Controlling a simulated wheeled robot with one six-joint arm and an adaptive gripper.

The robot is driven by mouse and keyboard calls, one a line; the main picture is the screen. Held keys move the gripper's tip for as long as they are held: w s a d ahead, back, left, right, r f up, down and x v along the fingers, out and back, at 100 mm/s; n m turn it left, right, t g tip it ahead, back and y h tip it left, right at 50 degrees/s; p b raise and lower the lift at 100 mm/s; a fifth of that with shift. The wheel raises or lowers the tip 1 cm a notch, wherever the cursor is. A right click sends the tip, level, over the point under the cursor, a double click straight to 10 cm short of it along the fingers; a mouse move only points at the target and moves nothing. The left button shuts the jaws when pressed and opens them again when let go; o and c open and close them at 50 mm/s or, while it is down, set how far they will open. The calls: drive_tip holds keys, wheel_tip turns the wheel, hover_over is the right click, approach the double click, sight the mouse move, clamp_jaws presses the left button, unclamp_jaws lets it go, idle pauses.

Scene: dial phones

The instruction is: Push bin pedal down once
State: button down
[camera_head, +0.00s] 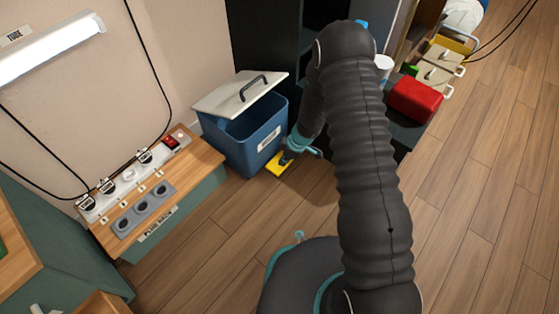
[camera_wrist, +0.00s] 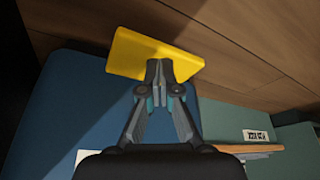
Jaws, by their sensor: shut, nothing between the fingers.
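A blue bin (camera_head: 245,140) with a white lid (camera_head: 238,94) stands on the wood floor by the wall. The lid is tilted up and the bin's opening shows. A yellow pedal (camera_head: 275,165) sticks out low at the bin's front. My gripper (camera_head: 287,158) is shut and empty, with its tips at the pedal. In the wrist view the shut fingertips (camera_wrist: 159,66) overlap the yellow pedal (camera_wrist: 150,53), and the blue bin side (camera_wrist: 70,110) fills the left. Whether the tips press on the pedal is hard to tell, but they look to be touching it.
A wooden-topped cabinet (camera_head: 205,160) with a power strip and sockets stands left of the bin. A dark shelf unit (camera_head: 260,40) stands behind it. A red box (camera_head: 414,98) and several cases lie to the right. The floor (camera_head: 480,220) at right is clear.

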sight(286, 166)
drive_tip(key=shift+f, duration=1)
drive_tip(key=shift+r, duration=0.1)
drive_tip(key=shift+s+d+r+p, duration=0.1)
drive_tip(key=shift+d+r+p, duration=0.05)
drive_tip(key=shift+r, duration=1.3)
drive_tip(key=shift+s+d+r+p, duration=0.1)
drive_tip(key=shift+r+p, duration=0.1)
drive_tip(key=shift+r, duration=1.3)
drive_tip(key=shift+s+d+r+p, duration=0.1)
drive_tip(key=shift+d+r+p, duration=0.05)
drive_tip(key=shift+r, duration=1.3)
